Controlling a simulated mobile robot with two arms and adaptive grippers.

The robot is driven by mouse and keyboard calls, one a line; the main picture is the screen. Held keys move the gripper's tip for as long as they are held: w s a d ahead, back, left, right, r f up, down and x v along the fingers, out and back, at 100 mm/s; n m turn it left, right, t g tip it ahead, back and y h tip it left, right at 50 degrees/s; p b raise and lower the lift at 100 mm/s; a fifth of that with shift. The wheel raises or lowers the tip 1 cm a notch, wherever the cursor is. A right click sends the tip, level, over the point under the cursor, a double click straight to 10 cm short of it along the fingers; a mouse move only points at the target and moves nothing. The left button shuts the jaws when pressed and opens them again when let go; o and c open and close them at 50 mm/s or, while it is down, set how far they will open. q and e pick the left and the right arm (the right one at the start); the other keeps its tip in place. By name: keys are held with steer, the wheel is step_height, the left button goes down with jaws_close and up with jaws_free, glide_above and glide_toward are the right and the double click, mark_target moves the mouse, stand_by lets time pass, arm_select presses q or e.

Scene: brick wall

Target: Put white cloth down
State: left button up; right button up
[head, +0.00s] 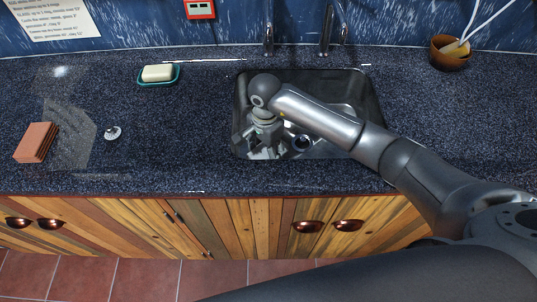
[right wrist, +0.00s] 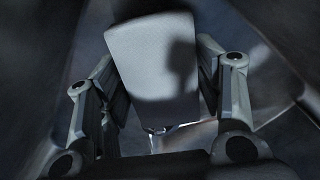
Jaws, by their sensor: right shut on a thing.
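The white cloth (right wrist: 152,65) shows in the right wrist view as a pale, flat, squarish piece with a dark shadow on it. It sits between the two fingers of my right gripper, which is shut on it. In the head view my right gripper (head: 266,150) points down inside the left part of the metal sink (head: 365,100). There I cannot make out the cloth clearly, as the gripper and wrist cover it. I cannot tell if the cloth touches the sink bottom. My left gripper is not in view.
A soap bar (head: 157,73) lies in a teal dish (head: 172,81) left of the sink. A brick-coloured block (head: 36,143) and a small white-grey knob-like object (head: 113,132) lie farther left. A brown pot (head: 449,54) stands back right. Taps (head: 325,35) rise behind the sink.

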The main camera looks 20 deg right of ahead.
mark_target(266, 151)
step_height(266, 151, down, 3)
steer(key=shift+f, duration=0.45)
steer(key=o, duration=0.9)
steer(key=shift+o, duration=0.2)
steer(key=shift+r, duration=0.1)
steer(key=shift+r, duration=0.25)
step_height(266, 151, up, 12)
steer(key=shift+f+b, duration=0.15)
steer(key=shift+b, duration=0.4)
